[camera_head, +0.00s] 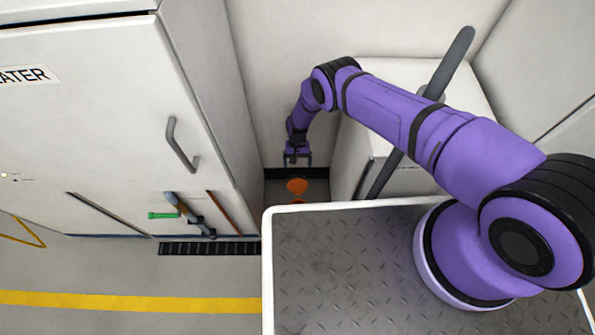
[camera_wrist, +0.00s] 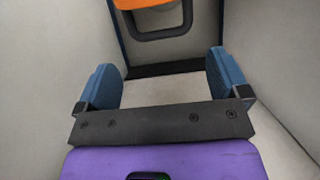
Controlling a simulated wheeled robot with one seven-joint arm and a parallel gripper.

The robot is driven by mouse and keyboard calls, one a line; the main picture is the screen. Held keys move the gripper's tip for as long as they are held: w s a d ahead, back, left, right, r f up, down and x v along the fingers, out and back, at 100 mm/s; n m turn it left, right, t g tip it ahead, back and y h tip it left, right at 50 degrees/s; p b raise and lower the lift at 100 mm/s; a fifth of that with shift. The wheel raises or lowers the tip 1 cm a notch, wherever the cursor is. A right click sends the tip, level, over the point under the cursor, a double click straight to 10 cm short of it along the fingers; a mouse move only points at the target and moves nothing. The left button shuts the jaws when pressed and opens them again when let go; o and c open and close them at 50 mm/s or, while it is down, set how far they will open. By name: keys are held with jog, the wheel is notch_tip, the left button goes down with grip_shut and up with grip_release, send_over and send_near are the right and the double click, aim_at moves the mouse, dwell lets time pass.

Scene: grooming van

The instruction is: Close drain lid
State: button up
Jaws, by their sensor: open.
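An orange part (camera_head: 297,185) shows in the narrow gap between the white cabinet and the white box, low down, with a second bit of orange just below it. I cannot tell for sure that it is the drain lid. In the wrist view an orange piece (camera_wrist: 143,3) is cut off by the top edge, with a dark loop-shaped handle (camera_wrist: 165,33) below it. My gripper (camera_head: 297,162) reaches down into the gap, just above the orange part in the head view. In the wrist view my gripper (camera_wrist: 163,75) is open, with nothing between its blue fingers.
The white cabinet (camera_head: 90,110) with a grey handle (camera_head: 182,145) walls the gap on the left. The white box (camera_head: 465,90) with a long grey bar (camera_head: 447,65) stands on the right. A grey treaded platform (camera_head: 340,260) is in front. Open floor (camera_head: 120,270) lies at lower left.

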aim_at(297, 182)
jog(key=shift+x, duration=2.65)
jog(key=c, duration=1)
